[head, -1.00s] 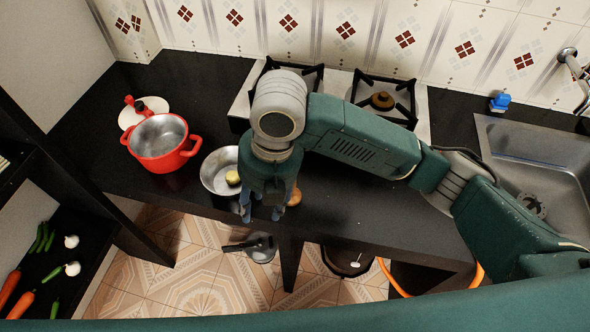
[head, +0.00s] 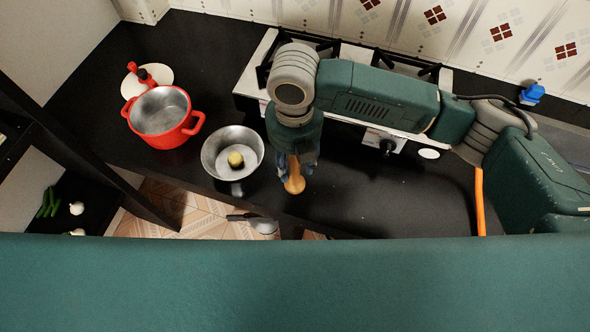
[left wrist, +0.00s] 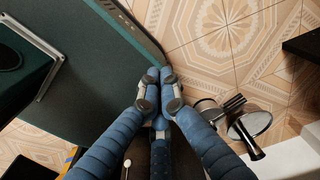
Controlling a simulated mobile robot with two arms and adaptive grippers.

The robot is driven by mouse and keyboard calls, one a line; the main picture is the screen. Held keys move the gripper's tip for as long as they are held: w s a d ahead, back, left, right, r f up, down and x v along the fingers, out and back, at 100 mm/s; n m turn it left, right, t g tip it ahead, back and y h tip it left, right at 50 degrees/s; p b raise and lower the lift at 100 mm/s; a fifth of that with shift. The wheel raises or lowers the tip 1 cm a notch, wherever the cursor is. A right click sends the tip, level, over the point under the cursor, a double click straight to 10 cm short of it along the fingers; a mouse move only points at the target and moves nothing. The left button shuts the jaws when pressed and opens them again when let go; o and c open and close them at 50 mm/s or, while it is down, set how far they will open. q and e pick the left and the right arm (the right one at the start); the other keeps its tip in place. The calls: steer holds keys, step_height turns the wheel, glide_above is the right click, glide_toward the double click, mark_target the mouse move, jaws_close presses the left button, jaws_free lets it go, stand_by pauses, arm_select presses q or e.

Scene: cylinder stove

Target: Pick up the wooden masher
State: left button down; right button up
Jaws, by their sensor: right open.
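The wooden masher (head: 294,184) is on the black counter in the head view, right of the metal pan. Its rounded light-brown end shows below my right gripper; the rest is hidden under the gripper. My right gripper (head: 296,178) points down over the masher with its blue fingers open, one on each side of it. I cannot tell whether they touch it. In the left wrist view, my left gripper (left wrist: 159,76) has its blue fingertips together, with nothing visible between them, above the floor.
A metal pan (head: 219,163) holding a yellowish piece stands left of the right gripper. A red pot (head: 159,120) is further left. The stove (head: 250,80) is behind the arm. Counter right of the masher is clear. Pans (left wrist: 247,125) are low down in the left wrist view.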

mark_target(295, 171)
steer(key=shift+s+d+f+p, duration=0.1)
steer(key=shift+s+f+p, duration=0.05)
steer(key=shift+f, duration=0.45)
steer(key=shift+s+f+p, duration=0.1)
steer(key=shift+f+p, duration=0.05)
steer(key=shift+f, duration=0.85)
steer(key=shift+w+f, duration=0.1)
steer(key=shift+f, duration=0.05)
steer(key=c, duration=0.4)
jaws_close()
arm_select(q)
steer(key=shift+w+d+r, duration=0.3)
steer(key=shift+w+r, duration=0.3)
steer(key=shift+w, duration=0.2)
